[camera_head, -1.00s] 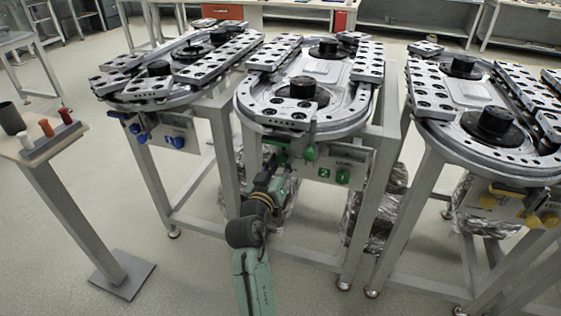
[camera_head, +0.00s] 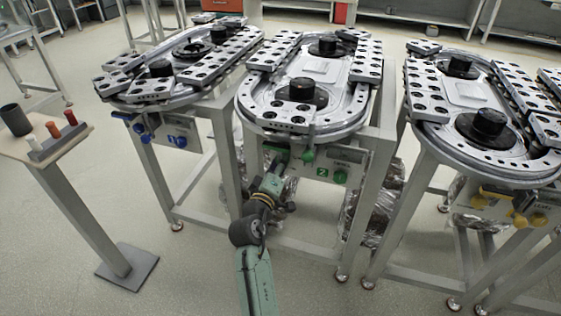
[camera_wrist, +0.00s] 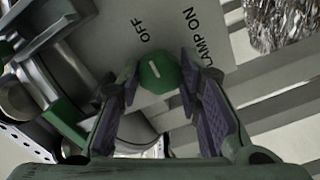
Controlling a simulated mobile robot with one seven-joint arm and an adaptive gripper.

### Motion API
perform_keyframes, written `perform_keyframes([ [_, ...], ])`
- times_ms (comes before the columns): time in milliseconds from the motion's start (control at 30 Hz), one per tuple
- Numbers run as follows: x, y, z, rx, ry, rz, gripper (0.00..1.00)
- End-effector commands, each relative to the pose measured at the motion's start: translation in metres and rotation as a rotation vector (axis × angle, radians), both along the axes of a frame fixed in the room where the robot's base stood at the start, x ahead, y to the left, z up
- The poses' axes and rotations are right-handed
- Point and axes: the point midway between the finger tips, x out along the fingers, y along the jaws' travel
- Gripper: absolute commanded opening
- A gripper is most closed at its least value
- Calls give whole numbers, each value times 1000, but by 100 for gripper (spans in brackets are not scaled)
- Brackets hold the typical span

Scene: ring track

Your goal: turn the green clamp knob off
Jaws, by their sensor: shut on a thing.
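The green clamp knob (camera_wrist: 158,72) is round with a white line mark. It sits between my fingertips in the wrist view, on a grey panel (camera_wrist: 95,35) lettered OFF and CLAMP ON. The mark's upper end leans toward the OFF lettering. My gripper (camera_wrist: 158,82) is shut on the knob, with a purple-grey finger pad on each side. In the head view my gripper (camera_head: 277,172) is at the front of the middle ring track (camera_head: 345,112), below its rim. I cannot make out the held knob there.
Close by on the middle track are a green round handle end (camera_head: 307,155) and another green knob (camera_head: 340,176) beside a label 2. Table legs flank my arm. A blue-knobbed track (camera_head: 120,98) stands left, a yellow-knobbed one (camera_head: 425,128) right. A small stand (camera_head: 80,142) is far left.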

Motion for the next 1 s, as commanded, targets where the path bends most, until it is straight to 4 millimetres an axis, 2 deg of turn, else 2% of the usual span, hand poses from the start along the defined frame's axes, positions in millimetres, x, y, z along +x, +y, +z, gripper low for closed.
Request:
perform_keyframes([
  [600,0,0,-1,-40,14,0,4],
  [633,0,0,-1,-40,14,0,34],
  [900,0,0,0,-38,13,0,52],
  [1000,0,0,0,-38,12,0,52],
])
